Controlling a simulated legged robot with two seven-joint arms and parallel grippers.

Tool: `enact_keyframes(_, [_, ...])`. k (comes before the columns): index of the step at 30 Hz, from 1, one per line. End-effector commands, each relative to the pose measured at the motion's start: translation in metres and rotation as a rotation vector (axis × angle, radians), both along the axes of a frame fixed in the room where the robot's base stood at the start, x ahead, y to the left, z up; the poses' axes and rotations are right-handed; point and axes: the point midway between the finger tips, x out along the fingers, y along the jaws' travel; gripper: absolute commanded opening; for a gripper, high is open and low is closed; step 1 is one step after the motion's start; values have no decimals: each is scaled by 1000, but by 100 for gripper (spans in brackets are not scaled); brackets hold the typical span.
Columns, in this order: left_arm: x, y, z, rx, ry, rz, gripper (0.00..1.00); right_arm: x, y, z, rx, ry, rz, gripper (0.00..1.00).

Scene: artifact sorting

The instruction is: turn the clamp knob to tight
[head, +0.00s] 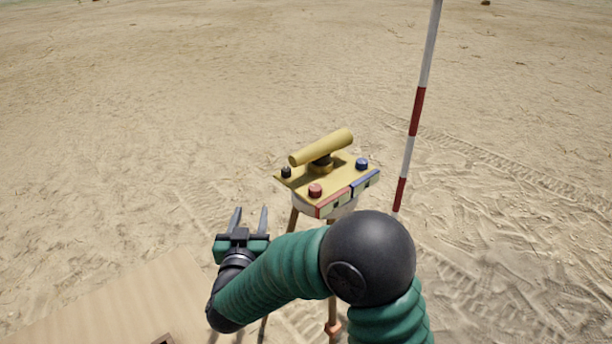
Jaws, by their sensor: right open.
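A yellow surveying instrument (322,148) with a tube on top stands on a yellow plate (335,178) on a tripod. The plate carries a red knob (315,190), a blue knob (362,164) and a black knob (286,172). An orange-brown fitting (333,328) shows low on a tripod leg. I cannot tell which of these is the clamp knob. My right gripper (249,220) is open and empty, to the left of and below the plate, apart from the knobs. My left gripper is out of view.
Red and blue labels (333,204) mark the plate's front edge. A red-and-white pole (415,110) stands to the right of the tripod. A wooden surface (130,305) lies at the lower left. My right arm hides part of the tripod. Open sand surrounds it.

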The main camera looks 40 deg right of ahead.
Motion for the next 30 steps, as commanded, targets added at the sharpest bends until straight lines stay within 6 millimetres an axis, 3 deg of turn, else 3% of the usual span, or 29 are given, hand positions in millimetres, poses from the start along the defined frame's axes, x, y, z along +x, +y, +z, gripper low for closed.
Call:
enact_keyframes(1, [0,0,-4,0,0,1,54,-20,-9,3,-8,-24,-59,46])
enact_keyframes(3, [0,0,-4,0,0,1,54,-36,-19,9,-16,-48,-112,46])
enact_keyframes(6, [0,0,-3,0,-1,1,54,-38,-29,10,-16,-55,-135,46])
enact_keyframes(11, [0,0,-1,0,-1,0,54,-17,-53,10,-13,-55,-138,46])
enact_keyframes(24, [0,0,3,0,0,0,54,61,-131,10,-13,-55,-136,46])
enact_keyframes(30, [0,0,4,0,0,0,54,77,-145,10,-14,-54,-131,46])
